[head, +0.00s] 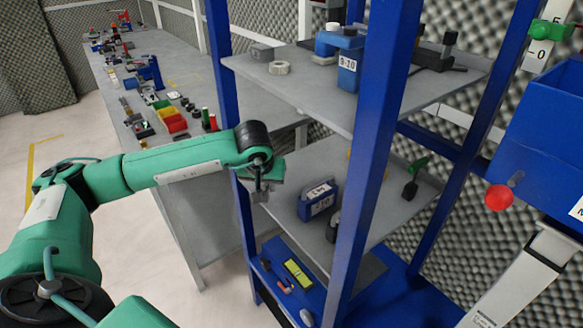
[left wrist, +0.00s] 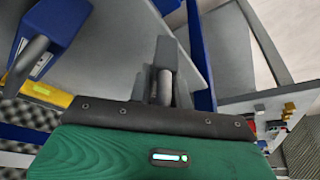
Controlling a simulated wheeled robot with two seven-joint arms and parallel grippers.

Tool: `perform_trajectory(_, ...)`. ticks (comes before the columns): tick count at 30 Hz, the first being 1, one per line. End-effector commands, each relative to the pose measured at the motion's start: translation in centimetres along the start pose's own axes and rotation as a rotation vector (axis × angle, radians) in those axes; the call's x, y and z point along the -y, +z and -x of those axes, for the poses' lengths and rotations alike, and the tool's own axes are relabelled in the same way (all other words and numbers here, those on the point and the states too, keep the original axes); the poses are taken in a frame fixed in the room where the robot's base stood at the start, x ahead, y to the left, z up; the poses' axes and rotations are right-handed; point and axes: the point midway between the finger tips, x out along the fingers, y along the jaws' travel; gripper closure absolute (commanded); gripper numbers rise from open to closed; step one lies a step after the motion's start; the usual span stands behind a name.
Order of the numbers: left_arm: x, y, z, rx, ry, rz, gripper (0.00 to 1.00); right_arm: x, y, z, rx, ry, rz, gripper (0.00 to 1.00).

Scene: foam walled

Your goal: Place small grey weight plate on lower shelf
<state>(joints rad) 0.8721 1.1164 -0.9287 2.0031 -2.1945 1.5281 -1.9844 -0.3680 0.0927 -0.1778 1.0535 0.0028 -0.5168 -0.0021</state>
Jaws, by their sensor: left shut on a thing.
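My left gripper (head: 260,192) hangs at the left edge of the rack's middle shelf (head: 290,164), fingers pointing down. It is shut on a small grey piece, which I take to be the small grey weight plate (left wrist: 165,88). In the left wrist view the piece shows only partly, between the grey fingers (left wrist: 164,68). The fingers hide most of it, and I cannot tell whether it touches the shelf. My right gripper is not in view.
A blue labelled box (head: 318,201) stands on the middle shelf, right of the gripper. A blue post (head: 372,150) rises in front. A long bench (head: 150,70) stands behind.

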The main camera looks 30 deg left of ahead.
Motion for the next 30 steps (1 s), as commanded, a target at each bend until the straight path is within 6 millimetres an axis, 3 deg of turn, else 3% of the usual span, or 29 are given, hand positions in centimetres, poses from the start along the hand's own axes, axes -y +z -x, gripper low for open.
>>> perform_trajectory(6, -0.1, -4.8, -1.9, -0.002, 0.003, 0.003, 1.0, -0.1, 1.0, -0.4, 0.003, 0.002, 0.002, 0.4)
perform_trajectory(16, -0.2, -10.8, -4.4, -0.002, 0.003, 0.001, 1.0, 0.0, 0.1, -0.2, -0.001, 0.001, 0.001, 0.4)
perform_trajectory(21, -0.1, -12.1, -4.9, -0.002, 0.003, -0.001, 1.0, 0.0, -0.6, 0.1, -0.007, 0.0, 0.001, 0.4)
perform_trajectory(26, -0.1, -12.1, -5.5, -0.001, 0.002, -0.001, 1.0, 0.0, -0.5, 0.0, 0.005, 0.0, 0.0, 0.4)
perform_trajectory(30, -0.1, -11.6, -6.6, -0.001, 0.001, -0.001, 1.0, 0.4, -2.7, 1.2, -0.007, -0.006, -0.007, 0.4)
